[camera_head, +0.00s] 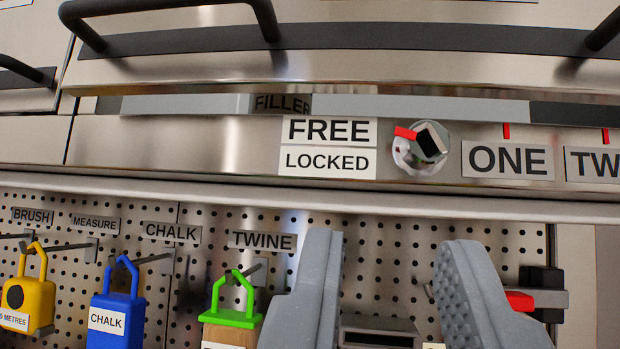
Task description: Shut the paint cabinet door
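No door marked as the paint cabinet's can be made out in this view. My gripper (393,252) shows at the bottom, right of centre. Its two grey fingers stand wide apart with nothing held between them. They are in front of a perforated tool panel (385,235) and below a steel rail. The right finger partly covers a red and black item (540,296) on the panel.
The rail carries a FREE/LOCKED label (328,147) and a knob (420,148), its red pointer towards FREE. Dark handles (180,8) jut out above. A yellow tape measure (28,300), blue chalk holder (118,312) and green-topped twine item (232,318) hang at left.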

